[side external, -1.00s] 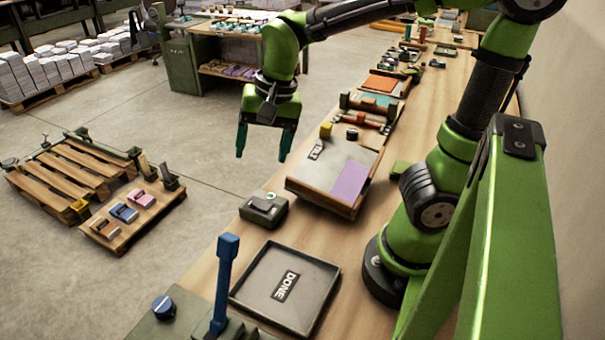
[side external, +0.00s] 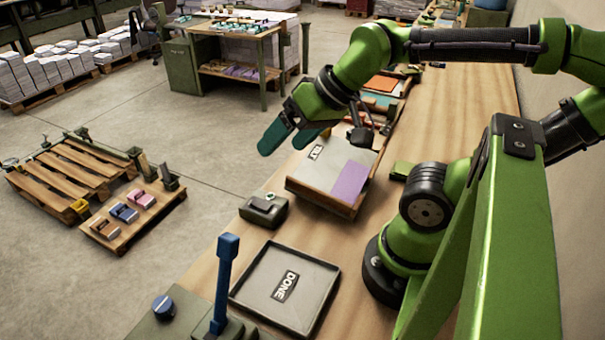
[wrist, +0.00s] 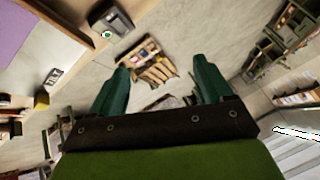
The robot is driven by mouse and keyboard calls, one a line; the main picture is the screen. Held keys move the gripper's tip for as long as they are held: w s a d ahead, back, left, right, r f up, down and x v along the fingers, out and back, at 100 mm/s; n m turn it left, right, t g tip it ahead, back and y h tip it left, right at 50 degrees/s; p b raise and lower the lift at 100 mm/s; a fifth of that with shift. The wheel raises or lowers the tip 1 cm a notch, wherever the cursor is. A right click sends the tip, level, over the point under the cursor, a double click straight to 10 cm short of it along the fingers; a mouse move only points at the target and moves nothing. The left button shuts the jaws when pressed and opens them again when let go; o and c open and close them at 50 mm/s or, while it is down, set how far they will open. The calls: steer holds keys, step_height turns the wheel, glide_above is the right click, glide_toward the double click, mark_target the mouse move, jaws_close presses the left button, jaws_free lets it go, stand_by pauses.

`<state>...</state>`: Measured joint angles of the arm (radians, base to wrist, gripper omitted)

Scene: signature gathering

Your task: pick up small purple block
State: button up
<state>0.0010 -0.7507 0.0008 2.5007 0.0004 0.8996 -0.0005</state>
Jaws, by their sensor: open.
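My gripper (side external: 286,141) is open and empty, tilted with its teal fingers reaching left over the floor beyond the bench edge. In the wrist view its two fingers (wrist: 160,68) stand apart. No block is clearly purple. A flat purple patch (side external: 350,182) lies on the slanted board (side external: 325,199), and it also shows at the upper left of the wrist view (wrist: 22,25). Small pink (side external: 140,198), blue (side external: 124,213) and brown (side external: 105,228) blocks sit on a low wooden pallet (side external: 158,210) on the floor, well away from my gripper.
A grey tray marked DONE (side external: 248,302) lies on the bench, with a blue lever (side external: 225,275) beside it. A dark box (side external: 264,209) sits by the bench edge. An empty slatted pallet (side external: 60,182) and paper stacks (side external: 50,68) stand on the floor. Open floor lies between.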

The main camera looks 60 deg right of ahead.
steer(key=shift+o, duration=1.2)
steer(key=m+g, duration=0.5)
steer(key=m, duration=0.6)
glide_above(351, 181)
steer(key=d, duration=0.5)
step_height(351, 181, down, 6)
steer(key=s+d+m+y, duration=0.2)
steer(key=s+d+m, duration=0.1)
steer(key=shift+n+y, duration=0.3)
steer(key=x, duration=0.5)
steer(key=a+x, duration=0.1)
steer(key=x, duration=1)
steer(key=shift+s+a+r, duration=0.1)
steer(key=shift+a+r, duration=0.1)
steer(key=shift+a, duration=0.15)
steer(key=shift+f, duration=0.15)
